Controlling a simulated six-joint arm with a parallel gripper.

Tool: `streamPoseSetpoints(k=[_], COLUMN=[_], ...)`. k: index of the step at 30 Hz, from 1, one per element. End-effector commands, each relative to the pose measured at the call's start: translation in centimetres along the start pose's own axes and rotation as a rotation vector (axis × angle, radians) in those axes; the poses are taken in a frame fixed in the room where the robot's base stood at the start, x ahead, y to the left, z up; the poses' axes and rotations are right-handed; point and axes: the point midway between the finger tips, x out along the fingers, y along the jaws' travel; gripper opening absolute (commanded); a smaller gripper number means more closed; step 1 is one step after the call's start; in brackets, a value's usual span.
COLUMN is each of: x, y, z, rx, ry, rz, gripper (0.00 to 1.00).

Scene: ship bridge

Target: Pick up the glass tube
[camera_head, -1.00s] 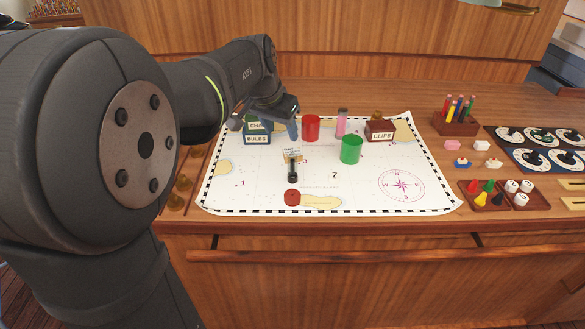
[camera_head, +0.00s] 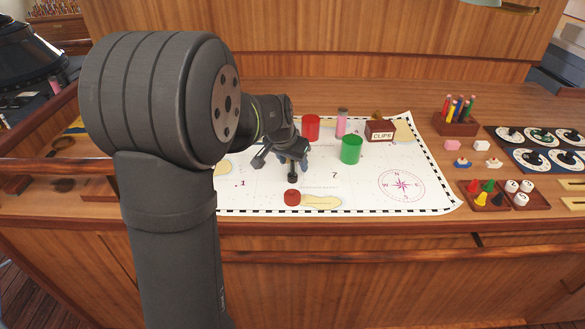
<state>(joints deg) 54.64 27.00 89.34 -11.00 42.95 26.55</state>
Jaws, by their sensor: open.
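A slim pink tube with a greyish top (camera_head: 341,123) stands upright on the chart, between a red cylinder (camera_head: 312,127) and the CLIPS box (camera_head: 381,131). It looks like the glass tube, but it is too small to be sure of its material. A green cylinder (camera_head: 351,150) stands in front of it. My gripper (camera_head: 282,160) is open over the left-middle of the chart, to the left of the pink tube and apart from it. A small dark upright thing (camera_head: 292,172) shows right at my gripper; whether they touch, I cannot tell.
A short red piece (camera_head: 292,197) lies near the chart's front edge. The pencil holder (camera_head: 456,123), dials (camera_head: 540,137) and trays of small pieces (camera_head: 483,195) stand to the right. The chart (camera_head: 345,195) is clear at front right. My arm hides its left part.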

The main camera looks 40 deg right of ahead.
Motion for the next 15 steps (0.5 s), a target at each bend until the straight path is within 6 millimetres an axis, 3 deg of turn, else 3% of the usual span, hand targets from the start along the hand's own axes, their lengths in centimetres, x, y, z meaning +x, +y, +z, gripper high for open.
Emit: streamPoseSetpoints(k=[3,10,15], x=[1.44,1.61,1.59], y=[-0.02,-0.04,-0.03], z=[0.01,-0.05,-0.04], rx=[0.0,0.0,0.0], ry=[-0.001,0.001,0.001], rz=[0.0,-0.001,-0.001], gripper=[0.52,0.52,0.19])
